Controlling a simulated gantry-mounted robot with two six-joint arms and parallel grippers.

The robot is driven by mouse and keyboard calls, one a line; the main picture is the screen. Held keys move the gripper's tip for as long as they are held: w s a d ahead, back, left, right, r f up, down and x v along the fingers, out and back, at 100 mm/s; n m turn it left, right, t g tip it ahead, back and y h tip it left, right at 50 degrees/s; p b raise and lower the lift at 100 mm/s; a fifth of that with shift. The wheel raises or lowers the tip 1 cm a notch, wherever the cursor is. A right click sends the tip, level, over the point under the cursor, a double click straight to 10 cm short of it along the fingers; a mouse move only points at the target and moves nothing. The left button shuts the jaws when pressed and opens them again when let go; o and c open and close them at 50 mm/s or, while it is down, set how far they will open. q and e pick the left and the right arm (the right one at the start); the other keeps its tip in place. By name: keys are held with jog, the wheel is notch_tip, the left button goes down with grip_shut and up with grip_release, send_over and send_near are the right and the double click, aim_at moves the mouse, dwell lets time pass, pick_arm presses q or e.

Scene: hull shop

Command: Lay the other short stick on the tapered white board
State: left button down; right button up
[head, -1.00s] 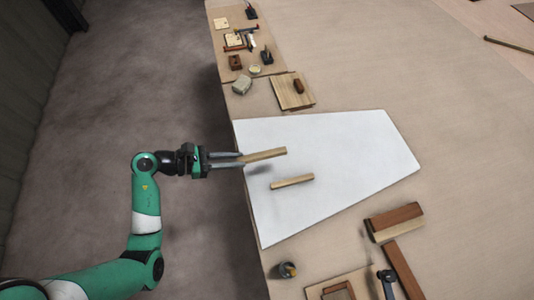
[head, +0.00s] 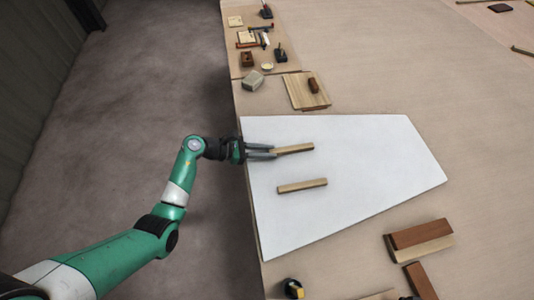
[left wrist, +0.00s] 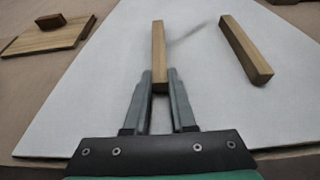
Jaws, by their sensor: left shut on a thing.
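The tapered white board (head: 370,165) lies flat on the bench, its wide end at the left edge. One short wooden stick (head: 302,185) lies on the board; it also shows at the right in the left wrist view (left wrist: 245,48). My left gripper (head: 272,151) is shut on the near end of the other short stick (head: 297,148) over the upper left part of the board. In the left wrist view this held stick (left wrist: 158,50) points away from the fingers (left wrist: 160,83). Whether it touches the board I cannot tell. My right gripper is not in view.
A wooden panel with a small dark block (head: 306,92) lies beyond the board. A tool mat (head: 278,62) with several small items is at the top. A brown and pale block (head: 419,240) lies at lower right. The board's right part is clear.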

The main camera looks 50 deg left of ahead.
pick_arm(q)
jog(key=shift+r, duration=0.1)
jog(key=c, duration=0.8)
grip_release()
jog(key=shift+o, duration=0.2)
jog(key=shift+s+a+r, duration=0.1)
jog(key=shift+r, duration=0.1)
jog(key=p+v, duration=0.4)
jog(key=v, duration=0.7)
jog(key=shift+s, duration=0.25)
jog(key=shift+a+r, duration=0.1)
